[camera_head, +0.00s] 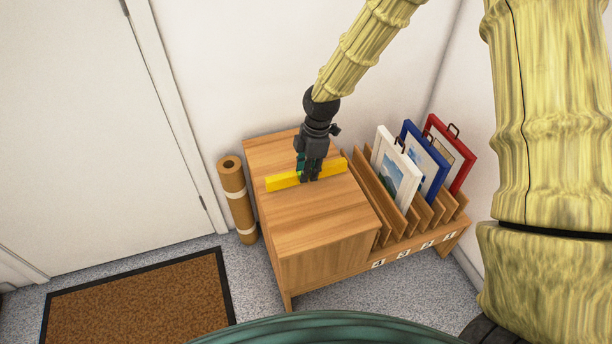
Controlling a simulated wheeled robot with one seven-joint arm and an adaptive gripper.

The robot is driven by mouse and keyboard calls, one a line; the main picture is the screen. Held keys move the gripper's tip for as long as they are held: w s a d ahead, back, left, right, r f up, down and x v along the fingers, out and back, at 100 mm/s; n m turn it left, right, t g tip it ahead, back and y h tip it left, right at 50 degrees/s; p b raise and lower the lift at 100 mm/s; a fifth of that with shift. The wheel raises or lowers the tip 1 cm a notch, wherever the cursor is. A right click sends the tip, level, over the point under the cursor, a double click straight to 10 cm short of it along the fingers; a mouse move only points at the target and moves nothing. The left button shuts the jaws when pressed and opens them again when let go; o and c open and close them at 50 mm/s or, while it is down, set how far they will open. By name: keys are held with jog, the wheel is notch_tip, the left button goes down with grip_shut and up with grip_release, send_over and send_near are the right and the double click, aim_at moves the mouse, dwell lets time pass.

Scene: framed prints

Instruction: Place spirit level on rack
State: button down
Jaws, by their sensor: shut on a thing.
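A yellow spirit level (284,181) lies along the flat wooden top of the rack (315,225), or just above it; I cannot tell whether it touches. My gripper (308,177) points down and is shut on the spirit level near its middle, hiding part of it. The level's two ends stick out on either side of the fingers. The rack's right part has several upright slots (405,224) with number labels along the front edge.
White (394,171), blue (424,160) and red (450,150) framed prints stand in the slots. A brown roll (236,195) stands left of the rack. A brown doormat (140,305) lies before the door (95,130). The rack top's front part is clear.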

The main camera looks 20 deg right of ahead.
jog(key=shift+w, duration=0.65)
jog(key=shift+f+b, duration=0.35)
jog(key=shift+f, duration=1.45)
jog(key=shift+f, duration=0.1)
jog(key=c, duration=1.3)
grip_release()
jog(key=r, duration=0.4)
jog(key=d+r+p, duration=0.1)
jog(key=r, duration=0.3)
jog(key=r+p, duration=0.1)
jog(key=r, duration=0.3)
jog(key=shift+d, duration=0.35)
